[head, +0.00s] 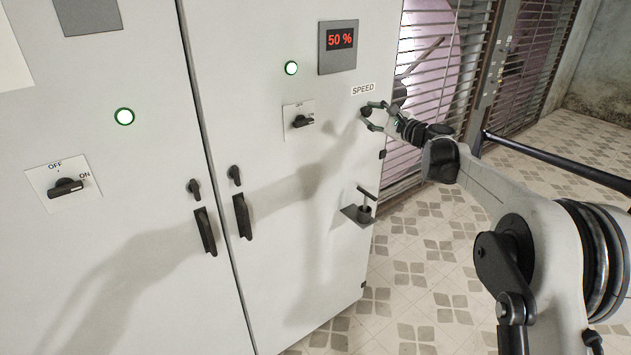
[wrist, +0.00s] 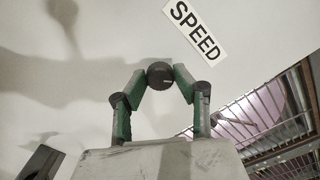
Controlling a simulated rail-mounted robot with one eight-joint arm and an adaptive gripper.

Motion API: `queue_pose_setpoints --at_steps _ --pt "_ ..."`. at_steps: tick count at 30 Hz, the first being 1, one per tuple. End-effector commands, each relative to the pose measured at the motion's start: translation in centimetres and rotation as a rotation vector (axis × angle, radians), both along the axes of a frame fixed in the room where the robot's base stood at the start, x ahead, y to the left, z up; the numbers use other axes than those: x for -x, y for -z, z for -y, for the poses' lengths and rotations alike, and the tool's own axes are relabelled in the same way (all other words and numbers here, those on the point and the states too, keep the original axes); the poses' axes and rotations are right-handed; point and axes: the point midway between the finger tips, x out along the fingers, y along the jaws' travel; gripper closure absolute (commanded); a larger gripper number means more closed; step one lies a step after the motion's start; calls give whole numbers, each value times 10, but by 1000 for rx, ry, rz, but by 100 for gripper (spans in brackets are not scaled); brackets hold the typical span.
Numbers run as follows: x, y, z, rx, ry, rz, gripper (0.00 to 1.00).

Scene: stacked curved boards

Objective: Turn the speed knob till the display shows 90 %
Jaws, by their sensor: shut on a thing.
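The speed knob is a small dark round knob (wrist: 160,75) on the cabinet front, just below the SPEED label (head: 363,89). The label also shows in the wrist view (wrist: 195,30). My gripper (wrist: 160,78) is shut on the knob, with one green-and-grey finger on each side of it. In the head view my gripper (head: 368,116) reaches the cabinet from the right and largely hides the knob. The display (head: 340,39) above shows 50 % in red digits.
A small bracket with a T-shaped handle (head: 365,205) juts out below. A metal grille (head: 440,65) stands right of the cabinet. The tiled floor (head: 425,270) is clear.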

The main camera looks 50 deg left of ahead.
Motion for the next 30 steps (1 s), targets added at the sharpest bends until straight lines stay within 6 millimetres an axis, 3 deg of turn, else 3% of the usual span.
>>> queue_pose_setpoints --at_steps 9,23,30 --pt "0 1 0 -9 1 -206 91" --pt "0 1 0 -12 1 -259 91" --pt "0 1 0 -21 1 -452 91"
